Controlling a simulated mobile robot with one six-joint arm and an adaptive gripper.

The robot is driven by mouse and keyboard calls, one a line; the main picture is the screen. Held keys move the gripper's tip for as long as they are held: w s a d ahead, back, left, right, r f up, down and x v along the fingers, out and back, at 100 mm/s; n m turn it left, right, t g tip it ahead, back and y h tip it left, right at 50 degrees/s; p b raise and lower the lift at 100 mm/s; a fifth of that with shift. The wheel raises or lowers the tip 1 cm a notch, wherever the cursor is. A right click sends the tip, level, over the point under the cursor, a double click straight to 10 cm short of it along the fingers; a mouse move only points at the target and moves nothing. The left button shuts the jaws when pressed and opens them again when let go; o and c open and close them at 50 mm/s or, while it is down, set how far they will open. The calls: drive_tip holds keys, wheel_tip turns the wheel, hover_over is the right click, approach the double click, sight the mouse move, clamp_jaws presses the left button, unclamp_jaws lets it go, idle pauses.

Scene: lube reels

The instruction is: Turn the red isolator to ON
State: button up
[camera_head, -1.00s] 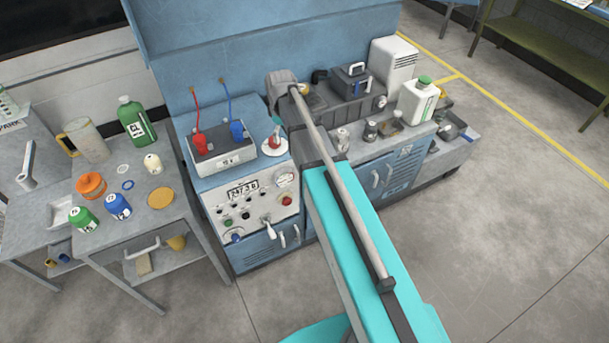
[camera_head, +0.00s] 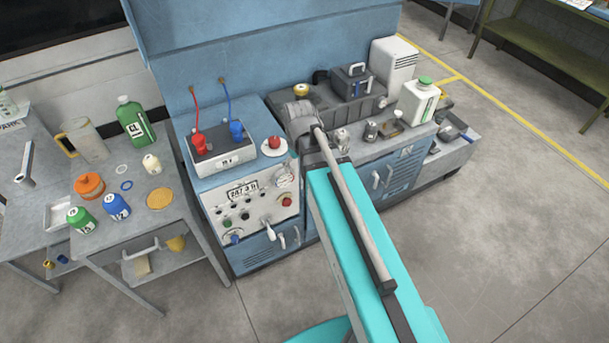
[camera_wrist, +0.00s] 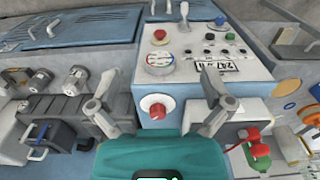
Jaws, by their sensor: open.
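My gripper (camera_wrist: 158,82) is open and empty, with one finger on each side of the knob in the picture. The fingers appear apart from it; the height gap is hard to judge. In the head view my wrist is just right of the knob, and the fingers are not clear.
A power box (camera_head: 224,155) with red and blue leads stands left of the knob. The console's front panel (camera_head: 245,208) carries a display, a gauge, small knobs and another red button (camera_head: 287,201). A grey case (camera_head: 352,82) and a white container (camera_head: 418,100) stand on the bench to the right.

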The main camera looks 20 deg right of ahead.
drive_tip(key=shift+s+d+f+m, duration=0.15)
drive_tip(key=shift+s+m, duration=0.75)
drive_tip(key=shift+s, duration=0.95)
drive_tip(key=shift+s, duration=0.1)
drive_tip(key=shift+s+m, duration=0.3)
drive_tip(key=shift+s, duration=0.3)
drive_tip(key=shift+c, duration=0.3)
